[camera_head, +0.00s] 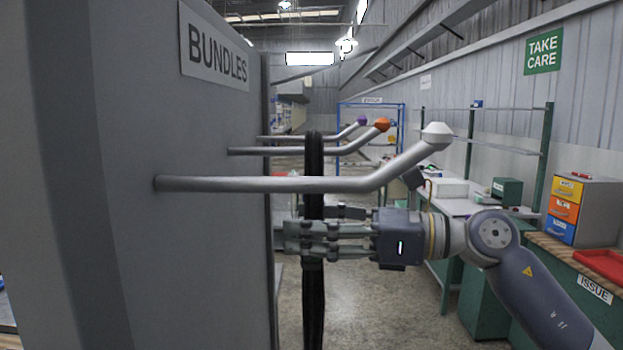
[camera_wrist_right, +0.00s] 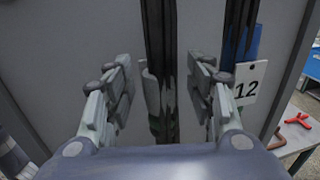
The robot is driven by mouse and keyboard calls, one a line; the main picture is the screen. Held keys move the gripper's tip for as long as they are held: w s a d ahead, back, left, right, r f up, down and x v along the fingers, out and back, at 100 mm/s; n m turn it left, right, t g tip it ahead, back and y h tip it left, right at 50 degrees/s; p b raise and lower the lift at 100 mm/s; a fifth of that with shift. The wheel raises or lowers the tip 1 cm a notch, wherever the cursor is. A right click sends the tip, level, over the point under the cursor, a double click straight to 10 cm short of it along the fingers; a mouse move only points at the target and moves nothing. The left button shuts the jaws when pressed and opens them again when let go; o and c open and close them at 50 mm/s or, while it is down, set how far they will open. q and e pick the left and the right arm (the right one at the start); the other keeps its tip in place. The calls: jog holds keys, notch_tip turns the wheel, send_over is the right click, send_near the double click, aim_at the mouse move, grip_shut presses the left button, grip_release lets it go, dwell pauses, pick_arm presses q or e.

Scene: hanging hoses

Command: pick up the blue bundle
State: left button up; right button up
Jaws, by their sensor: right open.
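A black hose bundle (camera_head: 313,305) hangs from the nearest grey rod (camera_head: 270,185), which has a white end knob. My right gripper (camera_head: 288,236) reaches in from the right at the bundle, below the rod. In the right wrist view the gripper (camera_wrist_right: 160,78) is open, with one finger on each side of the dark bundle (camera_wrist_right: 160,35). I cannot see clear contact. A blue strip (camera_wrist_right: 250,42) shows beside a second dark strand at the right; I cannot tell whether it is a blue bundle. My left gripper is not in view.
A grey panel with a BUNDLES sign (camera_head: 214,54) stands close on the left. Two more rods end in an orange knob (camera_head: 382,124) and a purple knob (camera_head: 362,120). A tag reading 12 (camera_wrist_right: 247,83) hangs near the right finger. A bench with drawers (camera_head: 565,210) stands right.

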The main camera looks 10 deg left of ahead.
jog(key=shift+a, duration=0.2)
jog(key=shift+d, duration=0.2)
grip_shut()
jog(key=shift+r, duration=0.1)
jog(key=shift+a, duration=0.1)
jog(key=shift+w+d+r+b, duration=0.1)
jog(key=shift+d+r+b, duration=0.1)
jog(key=shift+b, duration=0.35)
jog(key=shift+r, duration=0.35)
notch_tip(320, 180, up, 6)
jog(key=b, duration=0.2)
jog(key=w+d+b, duration=0.2)
jog(key=d, duration=0.7)
jog(key=w+d+b, duration=0.1)
jog(key=d+b, duration=0.1)
jog(key=d, duration=0.8)
jog(key=shift+w+d, duration=0.15)
jog(key=shift+w, duration=0.25)
